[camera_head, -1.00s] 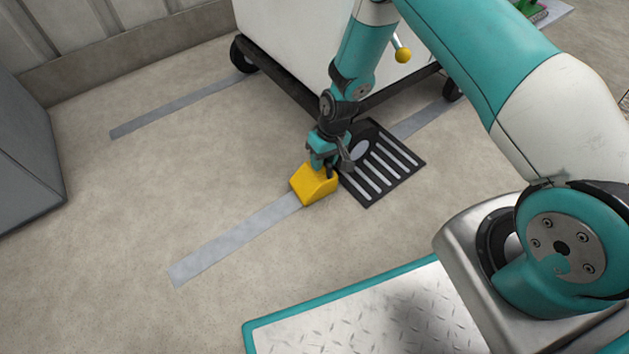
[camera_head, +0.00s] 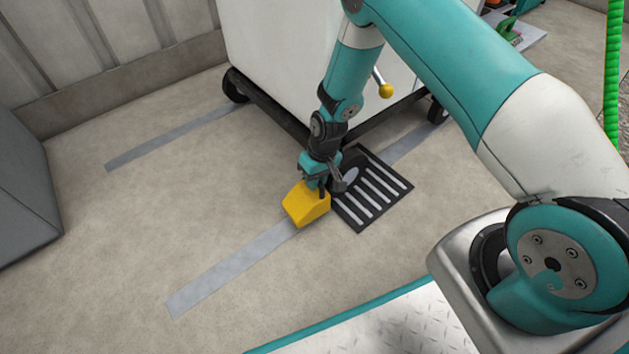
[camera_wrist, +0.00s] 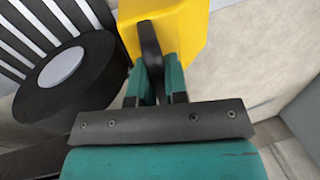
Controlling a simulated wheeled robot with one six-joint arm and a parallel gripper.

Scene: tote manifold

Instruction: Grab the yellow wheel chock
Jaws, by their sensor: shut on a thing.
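The yellow wheel chock (camera_head: 304,205) is at the end of a grey floor strip, beside a black slotted grate. My gripper (camera_head: 314,187) reaches down to it from above and is shut on its upper part. In the wrist view the yellow chock (camera_wrist: 178,28) fills the top middle, and my gripper (camera_wrist: 155,60) meets it with its fingers close together. The fingers hide part of the chock. I cannot tell whether the chock touches the floor.
The black slotted grate (camera_head: 372,200) lies just right of the chock. A white wheeled cart (camera_head: 275,60) with a black wheel (camera_head: 235,86) stands behind. A grey box (camera_head: 25,195) is at the left. The grey strip (camera_head: 225,270) and open floor lie in front.

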